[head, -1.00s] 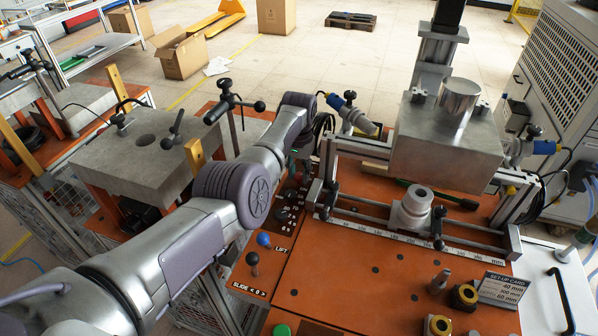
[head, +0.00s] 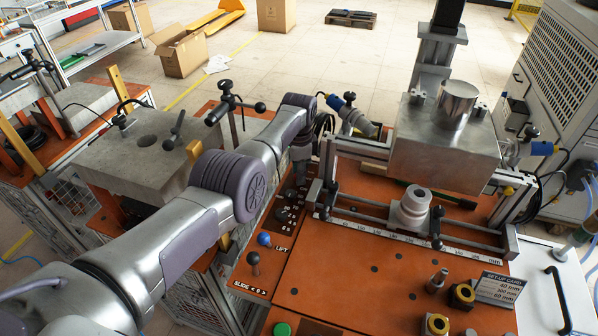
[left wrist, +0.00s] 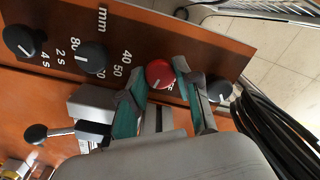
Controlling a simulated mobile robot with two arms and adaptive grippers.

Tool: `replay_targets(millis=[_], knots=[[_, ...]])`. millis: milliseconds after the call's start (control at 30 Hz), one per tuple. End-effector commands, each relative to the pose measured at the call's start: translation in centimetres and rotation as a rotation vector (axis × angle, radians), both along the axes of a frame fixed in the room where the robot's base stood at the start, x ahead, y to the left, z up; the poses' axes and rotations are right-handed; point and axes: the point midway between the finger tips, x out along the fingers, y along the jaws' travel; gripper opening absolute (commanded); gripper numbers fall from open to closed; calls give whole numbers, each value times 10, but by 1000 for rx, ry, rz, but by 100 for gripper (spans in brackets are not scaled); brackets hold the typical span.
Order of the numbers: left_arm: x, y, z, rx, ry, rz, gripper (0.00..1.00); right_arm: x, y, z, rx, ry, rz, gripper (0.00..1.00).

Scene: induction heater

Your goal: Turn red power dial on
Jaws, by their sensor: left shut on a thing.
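The red power dial (left wrist: 160,73) is a round red knob on the orange and dark panel in the left wrist view. My left gripper (left wrist: 160,76) has one teal-padded finger on each side of it and is shut on it. A white mark shows on the dial, and partly hidden white lettering lies beside it. In the head view my left gripper (head: 300,168) is at the panel's far end, left of the metal frame, and the dial is hidden there. My right gripper is not in view.
Black dials (left wrist: 91,57) sit beside the red dial, and another dark knob (left wrist: 219,91) is just beyond the right finger. Black cables (left wrist: 275,120) run close by. The metal frame (head: 330,165) stands right of my gripper. Blue (head: 264,239) and black knobs are nearer on the panel.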

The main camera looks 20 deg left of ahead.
Motion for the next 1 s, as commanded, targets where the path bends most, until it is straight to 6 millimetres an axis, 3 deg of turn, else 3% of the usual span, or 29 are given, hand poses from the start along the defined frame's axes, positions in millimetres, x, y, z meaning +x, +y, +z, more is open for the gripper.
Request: replay_targets(millis=[500, 1000], knots=[[1, 0, 0, 0, -2, -432, 0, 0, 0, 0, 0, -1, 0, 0], [0, 0, 1, 0, -2, -588, 0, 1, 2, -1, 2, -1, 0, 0]])
